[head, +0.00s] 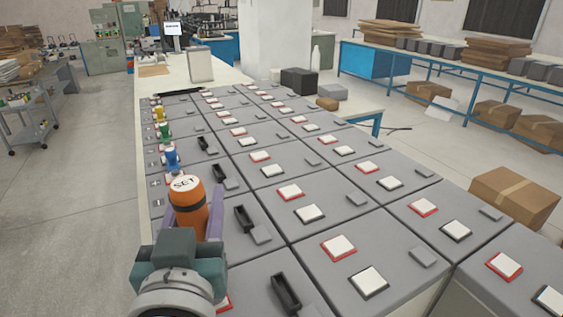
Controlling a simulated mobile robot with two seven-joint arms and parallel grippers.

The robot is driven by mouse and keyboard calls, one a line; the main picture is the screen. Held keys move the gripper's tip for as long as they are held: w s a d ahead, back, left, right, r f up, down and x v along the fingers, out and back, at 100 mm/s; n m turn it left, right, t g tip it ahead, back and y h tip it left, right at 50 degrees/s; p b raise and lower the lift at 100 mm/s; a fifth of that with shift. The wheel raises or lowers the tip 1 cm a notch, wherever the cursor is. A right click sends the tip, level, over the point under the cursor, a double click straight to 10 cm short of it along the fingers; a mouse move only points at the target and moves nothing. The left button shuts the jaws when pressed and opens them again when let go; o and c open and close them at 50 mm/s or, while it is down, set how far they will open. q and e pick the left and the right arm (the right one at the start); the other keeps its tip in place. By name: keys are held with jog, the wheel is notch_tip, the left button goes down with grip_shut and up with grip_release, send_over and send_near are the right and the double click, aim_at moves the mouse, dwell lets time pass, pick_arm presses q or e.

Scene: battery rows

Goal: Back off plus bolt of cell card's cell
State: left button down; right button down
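My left gripper (190,222) has its purple fingers on both sides of an orange tool (188,203) with a dark band and a white top reading "SET". The fingers look closed on it; its lower end is hidden. The grey battery cells (322,282) stand in rows, with white squares framed in red (338,247) or black (368,281) on top. Whether bolts lie under these squares cannot be seen. A small lit sign (173,29), possibly the cell card, stands at the back; its text is too small to read. My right gripper is not in view.
Blue (171,157), green (163,131) and yellow (160,114) tools stand along the left edge of the rows. Black open holders (285,292) lie on the near cells. A trolley (28,122) stands left, a carton (514,197) right.

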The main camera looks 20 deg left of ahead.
pick_arm(q)
jog(key=shift+f+p, duration=0.25)
jog(key=shift+p, duration=0.15)
dwell(0.9)
jog(key=shift+r+p, duration=0.15)
jog(key=shift+p, duration=0.35)
dwell(1.1)
notch_tip(320, 180, up, 6)
jog(key=p, duration=0.5)
jog(key=shift+f, duration=0.25)
dwell(0.4)
